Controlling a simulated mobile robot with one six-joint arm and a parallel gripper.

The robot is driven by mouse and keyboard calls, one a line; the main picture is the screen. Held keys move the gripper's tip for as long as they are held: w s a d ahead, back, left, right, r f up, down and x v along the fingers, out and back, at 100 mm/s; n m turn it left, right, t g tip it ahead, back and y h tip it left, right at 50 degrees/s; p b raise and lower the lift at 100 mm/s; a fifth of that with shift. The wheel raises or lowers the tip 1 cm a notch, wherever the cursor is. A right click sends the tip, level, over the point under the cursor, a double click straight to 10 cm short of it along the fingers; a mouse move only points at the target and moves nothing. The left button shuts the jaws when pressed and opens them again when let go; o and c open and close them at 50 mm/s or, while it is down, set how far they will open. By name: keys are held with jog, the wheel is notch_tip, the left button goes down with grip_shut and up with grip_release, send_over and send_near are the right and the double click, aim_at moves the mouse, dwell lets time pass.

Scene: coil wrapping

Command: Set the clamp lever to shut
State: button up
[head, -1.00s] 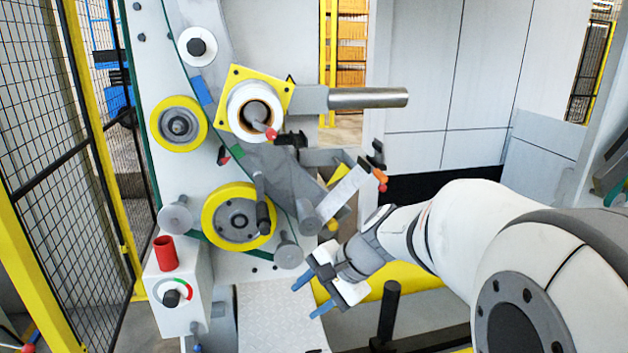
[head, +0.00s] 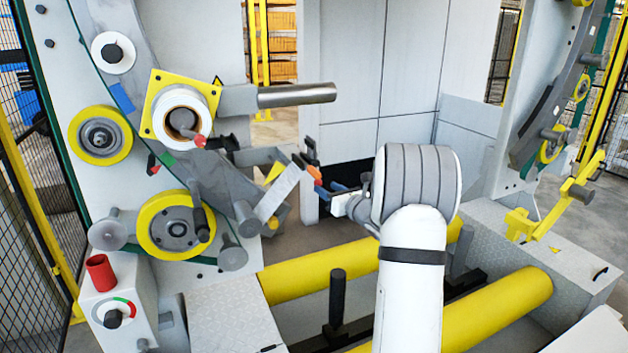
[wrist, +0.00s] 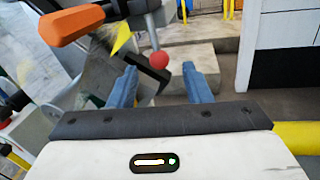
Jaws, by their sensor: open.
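A grey rod with a red ball end (wrist: 159,60) shows in the wrist view, between the two blue fingers and beyond their tips. An orange handle (wrist: 70,25) is at its upper left. In the head view the orange part (head: 314,172) sits at the end of the machine's small arm, beside a black bracket (head: 311,152). I cannot tell for sure which of the two is the clamp lever. My gripper (head: 333,187) is open and just right of these parts; in the wrist view its fingers (wrist: 162,82) hold nothing. The lever's setting is unclear.
A white plate (head: 280,192) and a grey machine arm are just left of my gripper. A steel bar (head: 297,95) sticks out above. Yellow rollers (head: 350,268) lie below. A control box with a red cylinder (head: 100,273) stands lower left.

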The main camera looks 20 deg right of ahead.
aim_at(319, 183)
jog(key=w, duration=0.2)
jog(key=w+a+p, duration=0.1)
jog(key=w, duration=0.2)
jog(key=w+p, duration=0.1)
jog(key=w, duration=0.1)
jog(key=shift+w+a, duration=0.2)
jog(key=shift+a, duration=0.1)
jog(key=shift+c, duration=0.6)
grip_shut()
